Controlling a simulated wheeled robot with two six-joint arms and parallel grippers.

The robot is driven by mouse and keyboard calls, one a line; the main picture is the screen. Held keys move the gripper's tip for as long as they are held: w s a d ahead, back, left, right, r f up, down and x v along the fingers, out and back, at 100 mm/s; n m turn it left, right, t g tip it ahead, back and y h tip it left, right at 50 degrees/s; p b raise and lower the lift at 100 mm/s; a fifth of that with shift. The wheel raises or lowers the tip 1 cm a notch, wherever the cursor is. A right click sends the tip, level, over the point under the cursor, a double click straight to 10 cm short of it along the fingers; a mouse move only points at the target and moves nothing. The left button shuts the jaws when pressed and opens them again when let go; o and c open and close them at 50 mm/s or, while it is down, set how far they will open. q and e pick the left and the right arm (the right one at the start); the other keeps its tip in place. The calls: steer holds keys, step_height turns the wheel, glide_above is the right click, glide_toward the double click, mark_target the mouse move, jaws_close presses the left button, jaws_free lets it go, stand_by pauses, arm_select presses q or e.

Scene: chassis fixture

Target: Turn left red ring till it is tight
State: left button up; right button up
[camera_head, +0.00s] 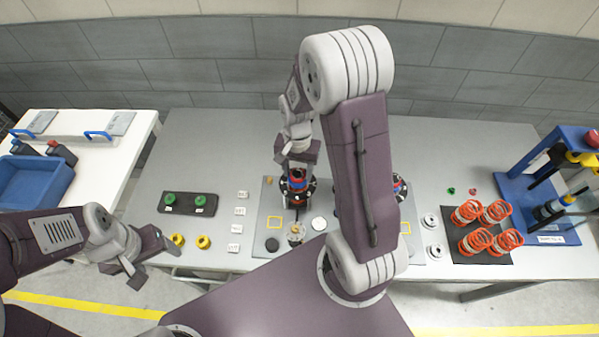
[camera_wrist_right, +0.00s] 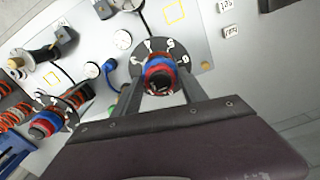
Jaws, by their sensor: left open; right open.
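The left chassis unit (camera_head: 297,196), with a black numbered dial, stands on the grey fixture plate. Its left red ring (camera_wrist_right: 160,66) shows beside a blue ring (camera_wrist_right: 154,68) around a dark centre in the right wrist view. My right gripper (camera_head: 297,170) is open directly above this unit. In the right wrist view its fingers (camera_wrist_right: 160,85) lie on either side of the rings; contact cannot be told. The right unit (camera_head: 400,188), with similar red and blue rings, is partly hidden by my right arm. My left gripper (camera_head: 142,262) is open and empty near the table's front left edge.
Orange springs (camera_head: 483,226) and a blue press (camera_head: 540,205) stand at the right. A blue bin (camera_head: 35,182) sits far left.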

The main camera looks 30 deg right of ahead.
steer(key=n, duration=0.4)
steer(key=shift+r+n+p, duration=0.1)
steer(key=shift+n+p, duration=0.3)
steer(key=n, duration=0.4)
steer(key=shift+p, duration=0.35)
steer(key=n, duration=0.6)
steer(key=shift+p, duration=0.35)
